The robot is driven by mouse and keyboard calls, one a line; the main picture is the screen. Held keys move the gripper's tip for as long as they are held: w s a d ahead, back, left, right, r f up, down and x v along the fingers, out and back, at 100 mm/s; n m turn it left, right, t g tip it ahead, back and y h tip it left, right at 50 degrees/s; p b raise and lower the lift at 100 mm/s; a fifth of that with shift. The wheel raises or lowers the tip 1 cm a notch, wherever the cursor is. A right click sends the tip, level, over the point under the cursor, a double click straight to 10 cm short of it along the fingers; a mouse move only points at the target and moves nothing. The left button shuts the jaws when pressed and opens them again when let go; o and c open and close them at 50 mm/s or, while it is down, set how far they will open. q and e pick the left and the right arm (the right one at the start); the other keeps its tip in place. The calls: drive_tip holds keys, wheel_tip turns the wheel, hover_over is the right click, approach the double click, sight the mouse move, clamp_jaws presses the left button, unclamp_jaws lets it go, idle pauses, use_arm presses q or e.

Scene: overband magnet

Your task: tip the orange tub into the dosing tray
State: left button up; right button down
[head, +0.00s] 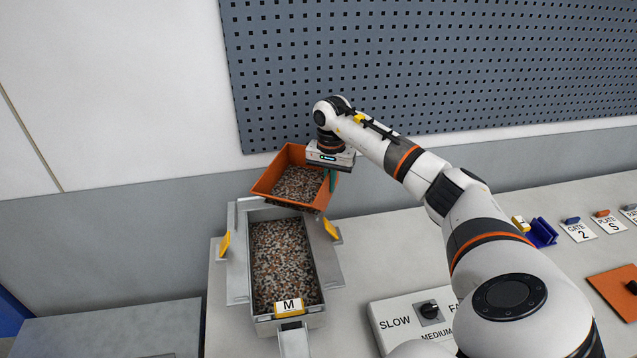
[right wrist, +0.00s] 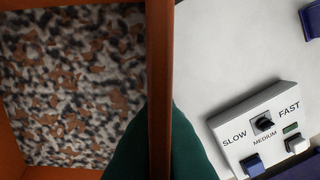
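The orange tub (head: 264,184) is at the back end of the dosing tray in the head view, its front edge above the tray's back end. It holds mixed brown, grey and white granules (head: 298,184) and looks tipped a little toward the tray. The grey dosing tray (head: 316,262), marked M, also has granules over its floor. My right gripper (head: 331,181) is shut on the tub's right wall. In the right wrist view its green fingers (right wrist: 160,150) lie on both sides of the orange wall (right wrist: 161,70). My left gripper is out of view.
A white control box (head: 412,318) with a black knob, marked SLOW, MEDIUM and FAST, stands right of the tray. Yellow tabs (head: 224,244) flank the tray. A blue holder (head: 541,232), label cards (head: 577,230) and an orange plate (head: 615,290) lie farther right. A perforated panel (head: 420,65) covers the back wall.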

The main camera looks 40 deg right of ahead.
drive_tip(key=shift+w+f+h+b, duration=0.2)
drive_tip(key=shift+h+b, duration=0.1)
drive_tip(key=shift+h, duration=0.1)
drive_tip(key=shift+s+a+t+h+b, duration=0.1)
drive_tip(key=shift+t+h+b, duration=0.2)
drive_tip(key=shift+t+b, duration=0.1)
drive_tip(key=shift+s+a+t+h+b, duration=0.15)
drive_tip(key=shift+t+h+b, duration=0.15)
drive_tip(key=shift+h+b, duration=0.3)
drive_tip(key=shift+r+t+h+b, duration=0.15)
drive_tip(key=shift+t+h+b, duration=0.15)
drive_tip(key=shift+h+b, duration=0.1)
drive_tip(key=shift+r, duration=0.1)
drive_tip(key=shift+r+t+h, duration=0.3)
drive_tip(key=shift+r+h, duration=0.3)
drive_tip(key=shift+r, duration=0.25)
drive_tip(key=shift+a+r, duration=0.15)
drive_tip(key=shift+r, duration=0.15)
